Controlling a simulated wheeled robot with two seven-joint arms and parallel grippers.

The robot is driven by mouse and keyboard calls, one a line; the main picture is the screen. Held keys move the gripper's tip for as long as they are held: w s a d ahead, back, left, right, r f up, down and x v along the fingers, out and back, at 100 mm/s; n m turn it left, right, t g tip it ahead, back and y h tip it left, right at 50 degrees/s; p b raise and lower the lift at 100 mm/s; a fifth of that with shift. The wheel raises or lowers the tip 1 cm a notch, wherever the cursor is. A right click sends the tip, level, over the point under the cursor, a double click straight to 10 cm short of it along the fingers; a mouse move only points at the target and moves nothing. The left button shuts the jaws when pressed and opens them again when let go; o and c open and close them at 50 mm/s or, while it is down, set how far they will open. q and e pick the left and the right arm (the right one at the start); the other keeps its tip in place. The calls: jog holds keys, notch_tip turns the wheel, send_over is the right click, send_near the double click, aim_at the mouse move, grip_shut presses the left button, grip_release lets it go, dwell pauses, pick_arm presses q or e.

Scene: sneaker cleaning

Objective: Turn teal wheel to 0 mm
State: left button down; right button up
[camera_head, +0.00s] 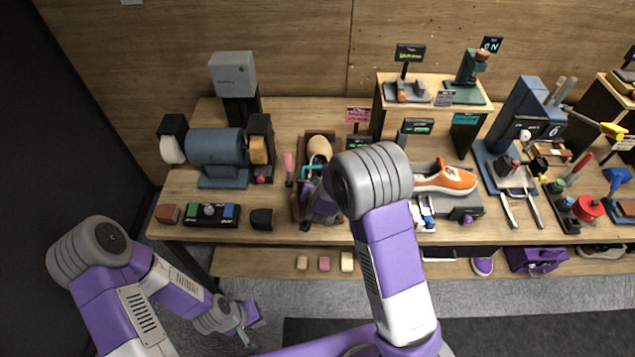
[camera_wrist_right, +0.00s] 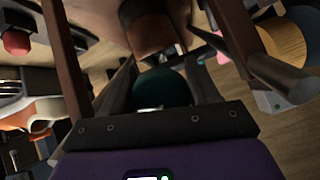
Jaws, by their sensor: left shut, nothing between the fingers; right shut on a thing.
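The teal wheel (camera_wrist_right: 162,88) sits between the two dark fingers of my right gripper (camera_wrist_right: 161,80) in the right wrist view, and the gripper is shut on it. In the head view my right gripper (camera_head: 309,212) is at the front of a brown wooden frame (camera_head: 296,205), partly hidden by my forearm; the wheel cannot be made out there. A tan shoe form (camera_head: 319,148) and a teal bracket (camera_head: 307,170) show in this frame. My left gripper (camera_head: 247,337) is shut and empty, low in front of the table. No millimetre reading is legible.
A blue polishing machine (camera_head: 217,152) stands left of the frame. A black tray (camera_head: 211,215) lies in front of it. An orange sneaker (camera_head: 446,178) sits to the right on a grey stand. A pink sign (camera_head: 358,114) stands behind the frame. Several tools crowd the right side.

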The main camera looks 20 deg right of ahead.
jog(key=shift+n+p, duration=1)
jog(key=shift+n, duration=0.4)
jog(key=o, duration=1)
jog(key=shift+c, duration=0.2)
jog(key=shift+s, duration=0.1)
jog(key=v, duration=0.7)
jog(key=shift+r+p, duration=0.2)
jog(key=shift+p, duration=0.1)
jog(key=shift+a, duration=0.1)
